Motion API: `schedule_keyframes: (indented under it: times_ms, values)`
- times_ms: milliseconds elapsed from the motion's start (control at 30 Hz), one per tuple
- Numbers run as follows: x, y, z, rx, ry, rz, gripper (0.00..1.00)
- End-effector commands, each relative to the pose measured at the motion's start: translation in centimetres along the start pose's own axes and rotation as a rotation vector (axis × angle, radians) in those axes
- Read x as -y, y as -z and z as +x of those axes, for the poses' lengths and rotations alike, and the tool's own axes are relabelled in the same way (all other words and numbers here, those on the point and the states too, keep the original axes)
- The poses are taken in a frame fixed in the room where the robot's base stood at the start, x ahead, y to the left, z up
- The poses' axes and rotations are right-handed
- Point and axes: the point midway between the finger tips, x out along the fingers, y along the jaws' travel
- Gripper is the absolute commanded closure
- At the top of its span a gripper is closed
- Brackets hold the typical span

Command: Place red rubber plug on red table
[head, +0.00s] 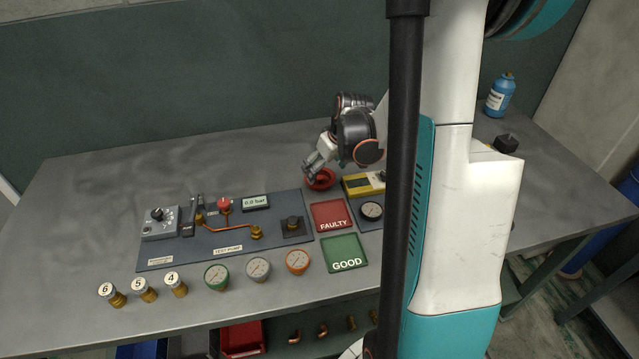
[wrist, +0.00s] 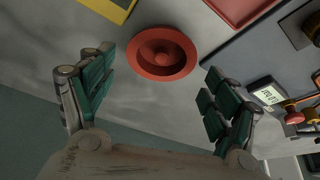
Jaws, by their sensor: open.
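A round red dish (wrist: 140,64) with a wide rim lies on the grey workbench. A small rounded red piece (wrist: 162,58), which looks like the red rubber plug, sits in its middle. I cannot tell whether the two are separate. The red dish (head: 324,185) also shows in the head view, partly hidden by my gripper. My gripper (wrist: 155,90) is open and empty. Its two fingers are on either side of the space just below the dish in the wrist view. In the head view my gripper (head: 313,167) is right above the dish's left side.
A yellow device (head: 361,185) stands right of the dish. The red FAULTY mat (head: 330,213) and green GOOD mat (head: 343,253) lie in front. The test pump board (head: 180,252), with a red knob (head: 224,203), is to the left. The bench's back left is clear.

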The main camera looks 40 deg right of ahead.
Motion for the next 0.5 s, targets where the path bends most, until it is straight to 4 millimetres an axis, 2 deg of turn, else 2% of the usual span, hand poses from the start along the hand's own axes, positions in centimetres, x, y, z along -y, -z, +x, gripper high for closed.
schedule_keyframes:
  times_ms: [300,500]
  values:
    - [0.2,-0.2,4.3,0.0,0.0,-0.001,0.19]
    - [0.2,-0.1,5.0,0.0,-0.001,0.0,0.19]
